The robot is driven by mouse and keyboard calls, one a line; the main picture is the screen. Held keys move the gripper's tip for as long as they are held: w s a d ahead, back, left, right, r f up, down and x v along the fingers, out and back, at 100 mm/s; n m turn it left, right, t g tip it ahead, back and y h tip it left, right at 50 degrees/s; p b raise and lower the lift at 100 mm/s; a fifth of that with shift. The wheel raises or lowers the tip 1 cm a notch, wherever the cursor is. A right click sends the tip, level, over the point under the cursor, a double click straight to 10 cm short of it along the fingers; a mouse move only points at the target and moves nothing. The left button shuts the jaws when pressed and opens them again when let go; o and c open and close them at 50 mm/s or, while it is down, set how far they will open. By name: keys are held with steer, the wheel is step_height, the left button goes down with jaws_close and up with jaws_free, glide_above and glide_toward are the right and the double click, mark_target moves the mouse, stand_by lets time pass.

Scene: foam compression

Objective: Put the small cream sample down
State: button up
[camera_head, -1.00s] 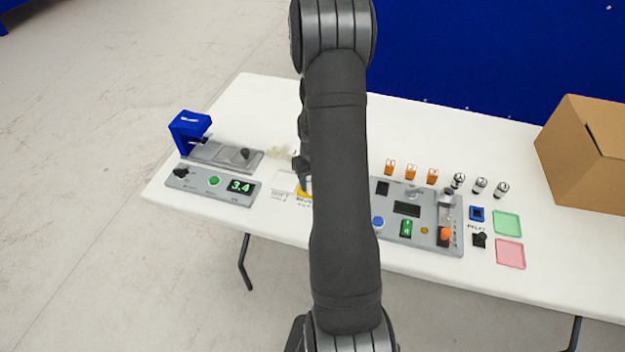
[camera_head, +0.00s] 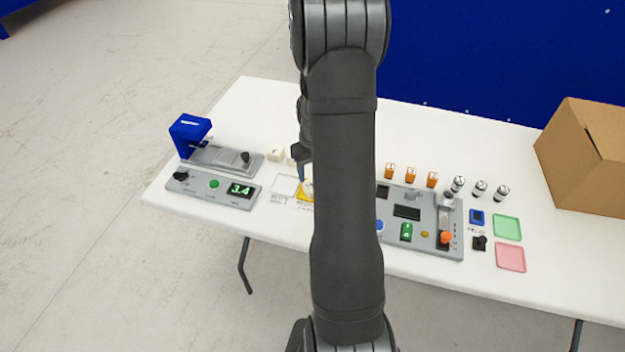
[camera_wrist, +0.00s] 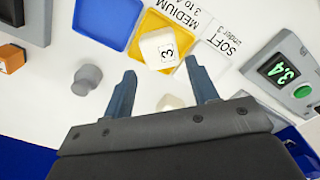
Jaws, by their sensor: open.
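A small cream sample cube (camera_wrist: 160,48) with a "3" on its face rests on the yellow tray (camera_wrist: 148,20), near the tray's edge, in the wrist view. In the head view the cube (camera_head: 309,187) shows in part on the yellow tray (camera_head: 301,194), beside my arm. My gripper (camera_wrist: 160,73) is open and empty, its two blue-grey fingertips apart and clear of the cube. In the head view my gripper (camera_head: 302,170) is just behind the yellow tray, partly hidden by my arm. The label beside the yellow tray reads "MEDIUM".
A white tray (camera_head: 284,187) labelled "SOFT" adjoins the yellow one. A blue tray (camera_wrist: 105,18) lies on its other side. Another cream cube (camera_wrist: 171,102) is seen between my fingers. A blue press (camera_head: 190,132) and a panel reading 3.4 (camera_head: 240,190) stand left.

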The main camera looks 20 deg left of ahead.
step_height(320, 180, up, 6)
steer(key=shift+f, duration=0.1)
stand_by(0.4)
step_height(320, 180, down, 12)
steer(key=shift+f, duration=0.15)
steer(key=shift+r, duration=1.1)
